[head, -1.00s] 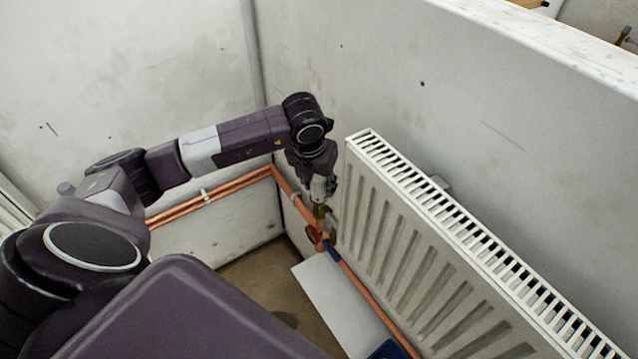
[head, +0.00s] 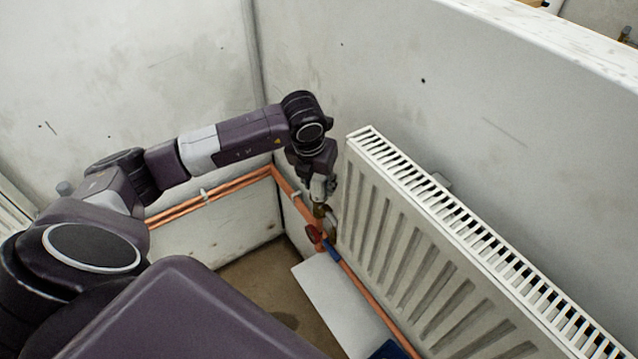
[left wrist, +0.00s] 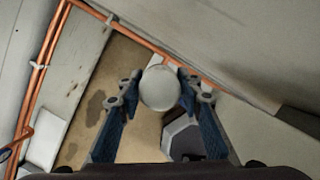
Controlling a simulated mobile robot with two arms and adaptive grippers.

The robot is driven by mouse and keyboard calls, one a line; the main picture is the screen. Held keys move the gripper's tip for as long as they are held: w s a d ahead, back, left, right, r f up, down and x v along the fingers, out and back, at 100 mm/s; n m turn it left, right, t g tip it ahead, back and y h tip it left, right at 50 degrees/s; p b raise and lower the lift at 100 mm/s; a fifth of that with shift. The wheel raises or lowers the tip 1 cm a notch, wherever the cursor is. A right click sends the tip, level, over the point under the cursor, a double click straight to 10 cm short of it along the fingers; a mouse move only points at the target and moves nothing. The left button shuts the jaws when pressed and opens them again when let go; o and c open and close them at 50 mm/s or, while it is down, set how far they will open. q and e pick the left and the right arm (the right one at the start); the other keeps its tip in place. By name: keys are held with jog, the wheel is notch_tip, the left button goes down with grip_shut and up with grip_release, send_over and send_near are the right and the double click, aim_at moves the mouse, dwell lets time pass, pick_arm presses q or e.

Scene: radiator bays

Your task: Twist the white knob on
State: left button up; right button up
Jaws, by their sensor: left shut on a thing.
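The white knob (left wrist: 160,88) shows round and pale in the left wrist view, between the two blue-padded fingers of my left gripper (left wrist: 158,92). The fingers are shut on it from both sides. It hides what lies under it, so I cannot tell how it sits on a valve. My right gripper is not in view.
Copper pipes (head: 225,188) run low along the walls. A white panel (head: 335,300) lies beside the pipe on the brown floor (head: 255,275). The wall stands close behind.

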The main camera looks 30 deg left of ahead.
pick_arm(q)
jog(key=shift+s+f+m+b, duration=0.15)
jog(key=shift+f+m+b, duration=0.25)
jog(key=shift+m+b, duration=0.2)
jog(key=m+h+b, duration=0.1)
jog(key=m+b, duration=0.1)
jog(key=m, duration=0.2)
jog(key=m+h+b, duration=0.1)
jog(key=m, duration=0.3)
jog(key=shift+g+b, duration=0.4)
jog(key=m, duration=0.2)
jog(key=shift+m+h+b, duration=0.3)
jog(key=shift+m+h, duration=0.1)
jog(key=shift+s, duration=0.1)
